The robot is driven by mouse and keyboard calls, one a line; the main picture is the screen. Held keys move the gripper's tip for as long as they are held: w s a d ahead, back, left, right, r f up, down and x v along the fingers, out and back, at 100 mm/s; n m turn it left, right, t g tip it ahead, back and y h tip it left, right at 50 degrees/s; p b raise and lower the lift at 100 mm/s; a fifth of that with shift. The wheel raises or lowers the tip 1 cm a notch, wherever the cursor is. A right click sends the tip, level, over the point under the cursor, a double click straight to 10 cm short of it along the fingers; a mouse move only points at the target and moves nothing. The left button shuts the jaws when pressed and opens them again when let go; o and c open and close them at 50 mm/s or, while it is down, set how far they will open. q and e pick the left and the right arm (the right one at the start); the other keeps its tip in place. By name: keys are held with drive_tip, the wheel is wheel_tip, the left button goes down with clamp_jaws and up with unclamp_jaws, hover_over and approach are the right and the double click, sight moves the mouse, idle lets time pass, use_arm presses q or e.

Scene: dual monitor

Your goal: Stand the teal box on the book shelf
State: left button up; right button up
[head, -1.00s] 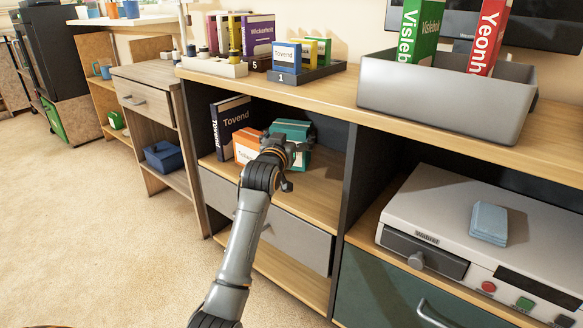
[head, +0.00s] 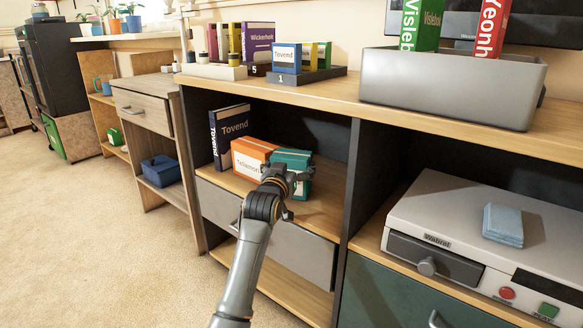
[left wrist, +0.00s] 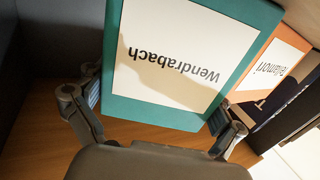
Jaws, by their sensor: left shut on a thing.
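The teal box (head: 293,158) is upright inside the open shelf compartment (head: 323,207), just right of an orange box (head: 252,158). My left gripper (head: 292,178) is shut on the teal box from the front, low on it, and hides part of its face. In the left wrist view the teal box (left wrist: 170,60) lies between the fingers of my left gripper (left wrist: 155,112), with its white "Wendrabach" label upside down in the picture. Its lower edge is close to the shelf board; I cannot tell whether it touches. My right gripper is not in view.
A dark "Tovend" book (head: 230,137) stands left of the orange box. A dark divider (head: 350,185) bounds the compartment on the right, with some free board before it. A grey drawer (head: 285,247) is below. Small books in a tray (head: 305,76) stand on top.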

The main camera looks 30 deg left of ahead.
use_arm(q)
drive_tip(key=o, duration=1)
drive_tip(key=shift+c, duration=0.2)
